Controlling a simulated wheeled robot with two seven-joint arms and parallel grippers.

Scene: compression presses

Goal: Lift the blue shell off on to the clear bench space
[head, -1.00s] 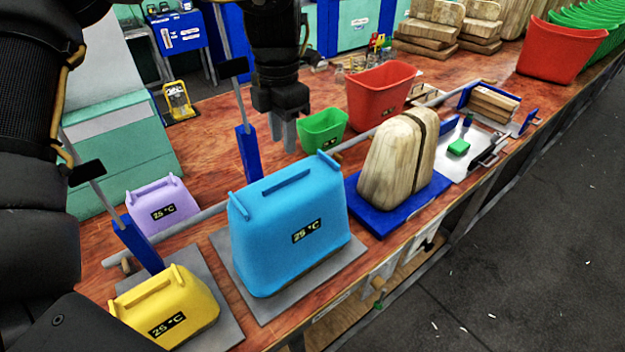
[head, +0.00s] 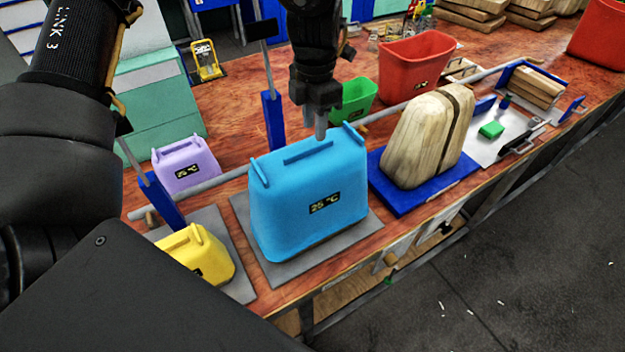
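The blue shell (head: 300,215) stands upright on a grey plate (head: 290,272) near the bench's front edge. It has a raised ridge along its top and a "25 °C" display on its front. My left gripper (head: 315,124) is above and just behind the shell's top, pointing down. Its two fingers show a narrow gap with nothing between them. It does not appear to hold the shell; whether the fingertips touch its back top edge cannot be told. My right gripper is out of view.
A yellow shell (head: 203,258) and a lilac shell (head: 186,163) stand at left. A wooden form (head: 415,145) on a blue base (head: 440,193) is at right. Green (head: 354,98) and red (head: 418,62) bins stand behind. Bare bench (head: 235,100) lies behind the blue shell.

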